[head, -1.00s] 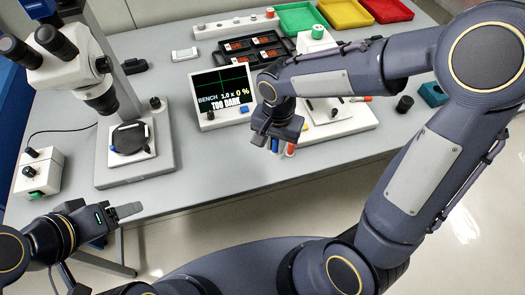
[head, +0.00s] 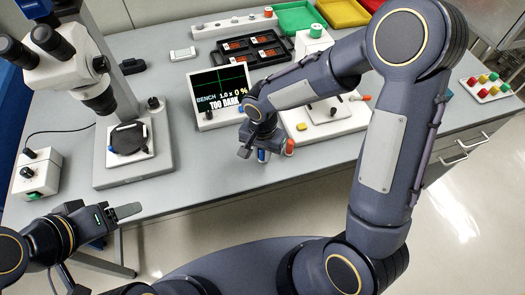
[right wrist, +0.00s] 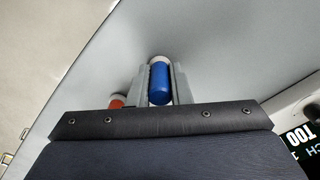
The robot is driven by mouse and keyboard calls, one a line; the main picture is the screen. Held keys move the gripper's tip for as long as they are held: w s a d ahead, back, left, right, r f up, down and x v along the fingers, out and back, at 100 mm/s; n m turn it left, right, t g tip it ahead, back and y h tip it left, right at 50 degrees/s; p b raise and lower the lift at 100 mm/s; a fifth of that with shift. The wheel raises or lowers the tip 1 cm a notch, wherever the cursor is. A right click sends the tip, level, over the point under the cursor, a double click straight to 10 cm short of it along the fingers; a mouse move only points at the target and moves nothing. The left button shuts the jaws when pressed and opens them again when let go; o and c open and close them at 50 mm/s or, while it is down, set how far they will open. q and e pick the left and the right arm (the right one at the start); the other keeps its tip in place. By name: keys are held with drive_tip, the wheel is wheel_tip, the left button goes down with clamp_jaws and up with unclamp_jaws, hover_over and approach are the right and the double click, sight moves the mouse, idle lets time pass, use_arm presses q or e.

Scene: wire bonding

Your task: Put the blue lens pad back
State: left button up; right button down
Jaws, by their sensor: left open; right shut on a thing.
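The blue lens pad (head: 263,155) is a small blue cylinder with a pale end. My right gripper (head: 264,148) is shut on it, and the right wrist view shows the pad (right wrist: 160,84) between the two fingers. The pad is near the front of the grey table; I cannot tell whether it touches the top. An orange-ended piece (head: 290,147) is just to its right, also seen beside the fingers in the right wrist view (right wrist: 117,101). My left gripper (head: 128,210) is open and empty at the front left.
The microscope (head: 100,100) stands on the left with a control box (head: 37,172) beside it. A screen (head: 218,92) reads "TOO DARK". A white board (head: 340,122) is right of my right gripper, partly behind my arm. Table room is free between the microscope base and my right gripper.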

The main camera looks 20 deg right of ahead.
drive_tip(key=c, duration=1.3)
unclamp_jaws()
wheel_tip(320, 180, up, 12)
drive_tip(key=shift+s+d+r+n+t+y+p, duration=0.15)
drive_tip(key=shift+s+d+r+n+t+y, duration=0.65)
drive_tip(key=shift+s+d, duration=1.35)
drive_tip(key=shift+s+d+r+n+t+y+p, duration=0.15)
drive_tip(key=shift+s+d+r+n+t+y, duration=0.6)
drive_tip(key=shift+s, duration=2.55)
drive_tip(key=shift+s+d+r+n+t+y+p, duration=0.15)
drive_tip(key=shift+s+d+r+n+t+y, duration=0.2)
drive_tip(key=shift+s+d+r+n+t, duration=1.65)
drive_tip(key=shift+s+a+f+m+g, duration=0.15)
drive_tip(key=shift+s+f+m+g, duration=0.25)
drive_tip(key=shift+f, duration=0.15)
drive_tip(key=shift+s+a+f+m+g, duration=0.15)
drive_tip(key=shift+s+f+m+g, duration=0.15)
drive_tip(key=shift+f, duration=0.2)
